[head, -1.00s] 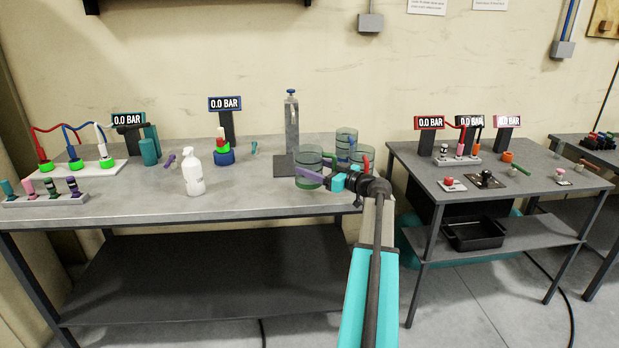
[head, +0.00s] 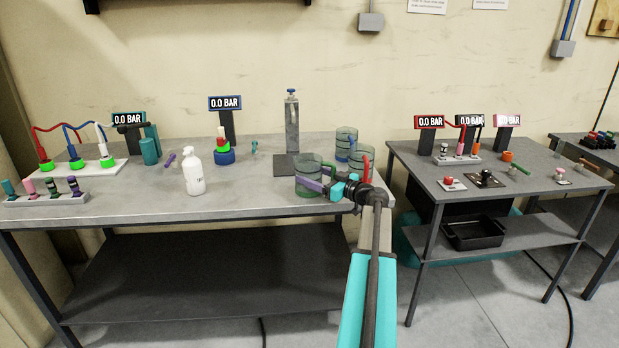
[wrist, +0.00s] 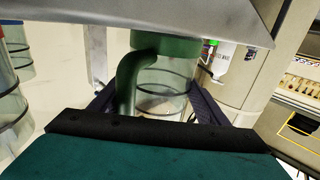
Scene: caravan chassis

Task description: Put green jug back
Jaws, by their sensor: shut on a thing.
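The green jug (head: 309,172) is a clear cylinder with green parts and a green handle, upright at the front right of the left workbench (head: 110,212). My gripper (head: 316,183) reaches it from the right and is shut on it, one purple finger showing along its front. In the wrist view, which looks upside down, the jug's clear body (wrist: 165,85) and green handle (wrist: 128,85) lie between my dark fingers (wrist: 155,108). I cannot tell whether the jug's bottom touches the bench top.
Two clear jugs, one with a blue handle (head: 353,136) and one with a red handle (head: 364,167), stand just behind and right. A grey post stand (head: 291,125) is behind the green jug. A white spray bottle (head: 194,175) stands to the left, with clear bench between.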

